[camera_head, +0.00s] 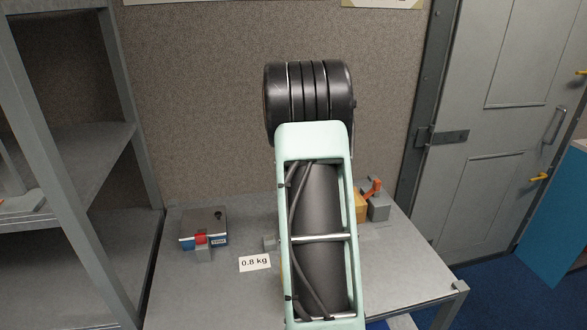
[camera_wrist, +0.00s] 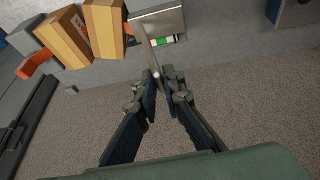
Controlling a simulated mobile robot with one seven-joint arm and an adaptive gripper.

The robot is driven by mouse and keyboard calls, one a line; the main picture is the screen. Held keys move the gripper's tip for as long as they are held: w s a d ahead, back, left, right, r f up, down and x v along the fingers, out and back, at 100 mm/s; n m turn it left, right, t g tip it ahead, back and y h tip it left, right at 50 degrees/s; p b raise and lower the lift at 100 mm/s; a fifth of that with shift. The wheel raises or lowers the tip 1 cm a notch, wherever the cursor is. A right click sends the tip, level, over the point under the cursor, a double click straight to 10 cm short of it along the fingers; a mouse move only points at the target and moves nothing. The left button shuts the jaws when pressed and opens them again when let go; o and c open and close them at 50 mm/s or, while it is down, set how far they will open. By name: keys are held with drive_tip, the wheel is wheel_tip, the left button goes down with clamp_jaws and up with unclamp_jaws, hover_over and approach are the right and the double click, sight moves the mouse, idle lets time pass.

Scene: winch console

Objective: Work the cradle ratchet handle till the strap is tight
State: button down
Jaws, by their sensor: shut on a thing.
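In the wrist view my gripper (camera_wrist: 161,86) has its two dark fingers closed around the end of a thin grey metal handle (camera_wrist: 155,62). The handle runs up to a grey metal housing (camera_wrist: 158,24), which has a small strip of green, white and red beside it. Two yellow-orange cradle blocks (camera_wrist: 103,30) stand left of the housing. An orange piece (camera_wrist: 38,62) shows at their far left. I cannot make out the strap's tension. In the head view my arm hides the gripper and the handle; a yellow block (camera_head: 360,206) shows past its right side.
On the grey bench (camera_head: 395,255), a box with a red and blue front (camera_head: 203,228) stands left, near a "0.8 kg" card (camera_head: 254,263). An orange lever on a grey block (camera_head: 376,200) stands at right. Grey shelving (camera_head: 85,165) is at left, a door (camera_head: 510,120) at right.

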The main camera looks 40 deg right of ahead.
drive_tip(key=shift+a+f, duration=0.15)
drive_tip(key=shift+a, duration=0.05)
drive_tip(key=c, duration=2.1)
unclamp_jaws()
drive_tip(key=shift+d, duration=0.1)
drive_tip(key=v, duration=1.2)
drive_tip(key=shift+d, duration=0.1)
